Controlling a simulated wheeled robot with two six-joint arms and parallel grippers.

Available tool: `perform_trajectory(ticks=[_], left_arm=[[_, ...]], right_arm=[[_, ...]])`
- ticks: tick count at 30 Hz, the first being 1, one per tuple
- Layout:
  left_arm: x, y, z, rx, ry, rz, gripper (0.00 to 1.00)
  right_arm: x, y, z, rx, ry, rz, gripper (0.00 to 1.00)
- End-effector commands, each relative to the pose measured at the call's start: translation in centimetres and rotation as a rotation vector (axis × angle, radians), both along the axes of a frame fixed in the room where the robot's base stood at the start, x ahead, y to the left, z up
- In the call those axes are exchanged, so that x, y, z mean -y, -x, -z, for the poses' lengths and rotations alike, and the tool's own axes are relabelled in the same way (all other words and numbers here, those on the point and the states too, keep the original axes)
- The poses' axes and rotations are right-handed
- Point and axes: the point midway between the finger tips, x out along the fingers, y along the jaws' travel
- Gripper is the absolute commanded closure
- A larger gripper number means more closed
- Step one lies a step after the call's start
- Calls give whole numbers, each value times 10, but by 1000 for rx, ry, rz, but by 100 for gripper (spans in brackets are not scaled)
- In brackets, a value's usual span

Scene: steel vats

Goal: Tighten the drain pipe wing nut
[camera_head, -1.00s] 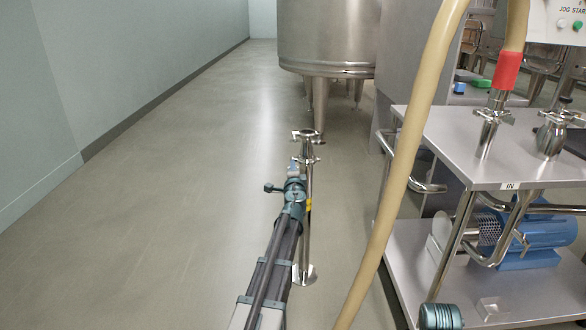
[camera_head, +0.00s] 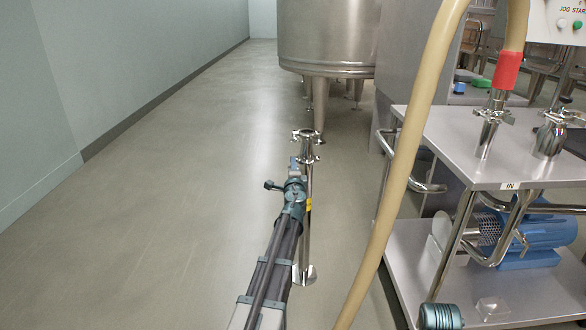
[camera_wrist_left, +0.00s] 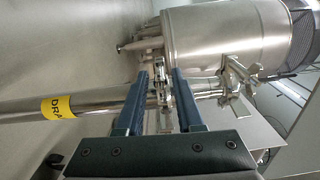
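The drain pipe (camera_head: 307,232) is a thin steel pipe standing upright on a round foot, with a yellow label. In the left wrist view it runs sideways, its yellow label (camera_wrist_left: 56,107) reading "DRA". My left gripper (camera_head: 296,163) is beside the pipe near its upper fittings. In the left wrist view its two blue fingers (camera_wrist_left: 160,76) are apart, with a shiny metal clamp part, apparently a wing nut (camera_wrist_left: 162,88), between them. Gaps show beside this part; contact cannot be made out. Another clamp fitting (camera_wrist_left: 235,82) lies further right.
A steel vat (camera_head: 328,35) on legs stands behind the pipe. A beige hose (camera_head: 403,165) hangs in front, right of the pipe. A steel cart (camera_head: 460,145) with a blue pump motor (camera_head: 545,235) stands at right. The floor at left is clear.

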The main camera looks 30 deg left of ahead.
Motion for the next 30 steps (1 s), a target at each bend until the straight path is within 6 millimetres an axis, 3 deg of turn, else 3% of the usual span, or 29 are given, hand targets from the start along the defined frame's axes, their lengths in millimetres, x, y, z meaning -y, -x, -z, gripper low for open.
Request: perform_trajectory(ticks=[8, 13, 30], left_arm=[[2, 4, 0, 0, 0, 0, 64], [11, 18, 0, 0, 0, 0, 64], [69, 111, 0, 0, 0, 1, 64]], right_arm=[[0, 0, 0, 0, 0, 0, 100], [0, 0, 0, 0, 0, 0, 100], [0, 0, 0, 0, 0, 0, 100]])
